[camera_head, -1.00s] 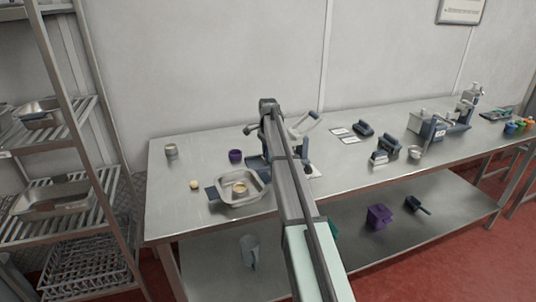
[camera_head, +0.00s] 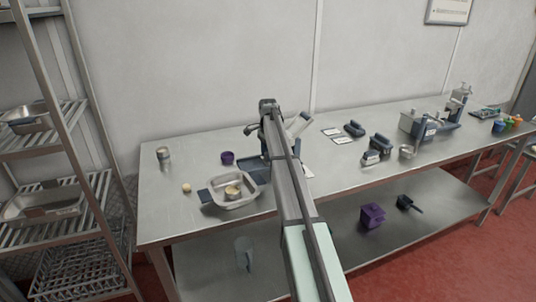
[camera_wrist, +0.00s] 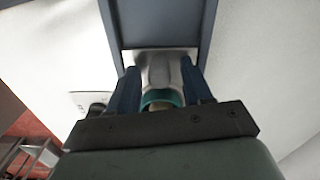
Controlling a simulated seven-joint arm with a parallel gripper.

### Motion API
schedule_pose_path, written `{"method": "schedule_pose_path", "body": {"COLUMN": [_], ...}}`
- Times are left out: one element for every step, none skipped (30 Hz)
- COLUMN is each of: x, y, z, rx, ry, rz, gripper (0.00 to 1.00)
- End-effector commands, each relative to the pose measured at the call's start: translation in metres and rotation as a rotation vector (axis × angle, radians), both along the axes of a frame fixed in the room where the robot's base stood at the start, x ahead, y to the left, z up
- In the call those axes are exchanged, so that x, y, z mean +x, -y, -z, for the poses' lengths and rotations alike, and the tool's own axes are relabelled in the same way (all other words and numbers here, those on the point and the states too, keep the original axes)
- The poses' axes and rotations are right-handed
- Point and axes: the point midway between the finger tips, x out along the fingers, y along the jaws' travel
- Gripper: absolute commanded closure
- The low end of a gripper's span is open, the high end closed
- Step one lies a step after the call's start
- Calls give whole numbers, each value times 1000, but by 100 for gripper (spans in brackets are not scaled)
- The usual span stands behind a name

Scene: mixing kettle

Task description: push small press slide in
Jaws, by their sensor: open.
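The small press stands on the steel table, mostly hidden behind my arm in the head view. A pale grey part (camera_head: 298,124) shows to the right of my arm, where the press stands. In the wrist view, a dark blue-grey frame (camera_wrist: 113,30) surrounds a lighter opening. A pale metal piece with a teal ring (camera_wrist: 162,97) sits between the fingers of my gripper (camera_wrist: 160,80). The fingers are apart, one on each side of that piece; I cannot tell whether they touch it. The slide cannot be told apart clearly.
A steel tray (camera_head: 214,205) holding a small round item stands left of my arm. A purple cup (camera_head: 228,158), a metal cup (camera_head: 163,158) and a yellowish ball (camera_head: 186,188) are nearby. Dark devices (camera_head: 380,145) stand to the right.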

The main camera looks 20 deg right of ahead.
Motion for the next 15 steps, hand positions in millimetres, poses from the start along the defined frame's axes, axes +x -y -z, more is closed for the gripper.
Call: {"method": "schedule_pose_path", "body": {"x": [0, 0, 0, 0, 0, 0, 1, 1, 1, 1, 1, 1, 1, 2, 2], "y": [0, 0, 0, 0, 0, 0, 0, 0, 0, 0, 0, 0, 0, 0, 0], "z": [0, 0, -2, -3, -5, -8, -11, -15, -21, -25, -31, -39, -45, -51, -59], "rx": [0, 1, 1, 1, 1, 0, 0, 0, 0, 0, 0, 0, 0, 0, 0], "ry": [0, 0, 0, 0, 0, 1, 1, 1, 2, 2, 2, 2, 2, 2, 2], "rz": [0, 0, 0, 0, 0, 0, 0, 0, 0, 0, 0, 0, 0, 0, 0], "gripper": [50, 50, 50, 50, 50, 50, 50, 50, 50, 50, 50, 50, 50, 50, 50]}}
